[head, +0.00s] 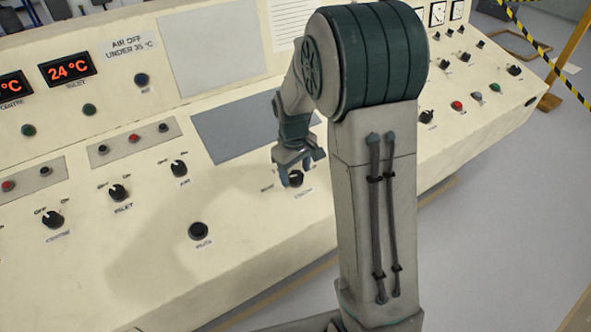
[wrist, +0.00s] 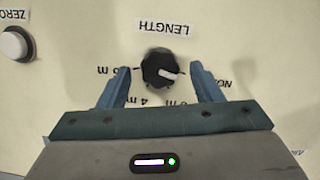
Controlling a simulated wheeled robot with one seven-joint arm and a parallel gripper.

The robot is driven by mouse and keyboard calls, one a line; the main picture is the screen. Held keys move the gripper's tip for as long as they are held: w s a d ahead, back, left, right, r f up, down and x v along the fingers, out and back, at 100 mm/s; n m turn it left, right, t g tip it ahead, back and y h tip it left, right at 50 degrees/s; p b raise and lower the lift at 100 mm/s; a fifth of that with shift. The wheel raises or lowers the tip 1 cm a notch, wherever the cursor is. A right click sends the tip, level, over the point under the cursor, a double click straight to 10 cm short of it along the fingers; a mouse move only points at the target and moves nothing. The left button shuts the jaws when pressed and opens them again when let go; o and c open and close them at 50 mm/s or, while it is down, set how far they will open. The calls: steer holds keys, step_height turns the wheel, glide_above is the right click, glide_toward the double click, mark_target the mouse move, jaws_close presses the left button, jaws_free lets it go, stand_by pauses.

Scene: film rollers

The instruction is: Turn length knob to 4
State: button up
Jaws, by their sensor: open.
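The black round length knob (wrist: 160,69) sits on the cream panel, with an upside-down LENGTH label (wrist: 163,28) beyond it in the wrist view. Its white pointer mark points right and slightly down in that view. Small scale marks surround it; the 4 m mark (wrist: 151,102) lies below and slightly left of the knob, and others are partly hidden by the fingers. My gripper (wrist: 160,72) is open, one finger on each side of the knob, with gaps visible. In the head view, my gripper (head: 295,170) points down over the knob (head: 296,181).
A white ZERO button (wrist: 15,43) is left of the knob in the wrist view. Other knobs, such as the inlet knob (head: 119,193), and a black button (head: 199,231) stand on the sloped console. My arm hides part of the console's right side.

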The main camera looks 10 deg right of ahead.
steer(key=shift+c, duration=0.3)
steer(key=c, duration=0.9)
steer(key=shift+c, duration=0.2)
steer(key=shift+m, duration=0.3)
steer(key=m, duration=0.3)
steer(key=m+y, duration=0.1)
steer(key=shift+d+m, duration=0.25)
steer(key=shift+m, duration=0.05)
steer(key=m+y+b, duration=0.1)
steer(key=m, duration=0.3)
steer(key=shift+d, duration=0.15)
steer(key=m+y, duration=0.1)
steer(key=m, duration=0.4)
steer(key=shift+s+d+m+t, duration=0.1)
steer(key=shift+m+t, duration=0.2)
steer(key=shift+m, duration=0.1)
steer(key=m, duration=0.4)
steer(key=shift+s+t+y, duration=0.1)
steer(key=shift+t+y, duration=0.2)
steer(key=shift+t, duration=0.1)
steer(key=shift+m, duration=0.3)
